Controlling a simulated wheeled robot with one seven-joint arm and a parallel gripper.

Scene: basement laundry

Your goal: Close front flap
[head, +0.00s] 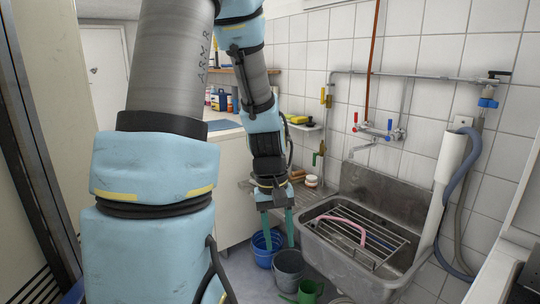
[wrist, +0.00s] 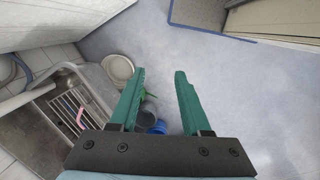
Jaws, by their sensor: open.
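I cannot make out a front flap for certain in either view. My gripper (head: 277,228) has two teal fingers pointing down, spread apart and empty, in front of the sink and above the buckets in the head view. In the wrist view my gripper (wrist: 160,76) shows its fingers apart over the bare blue-grey floor, with nothing between them. A white cabinet or appliance (head: 234,190) stands behind my arm in the head view, and my arm hides part of its front.
A steel sink (head: 345,272) with a rack and pink hose stands at right. A blue bucket (head: 262,254), grey bucket (head: 288,270) and green watering can (head: 309,292) stand beside it. Free floor (wrist: 250,100) lies right in the wrist view.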

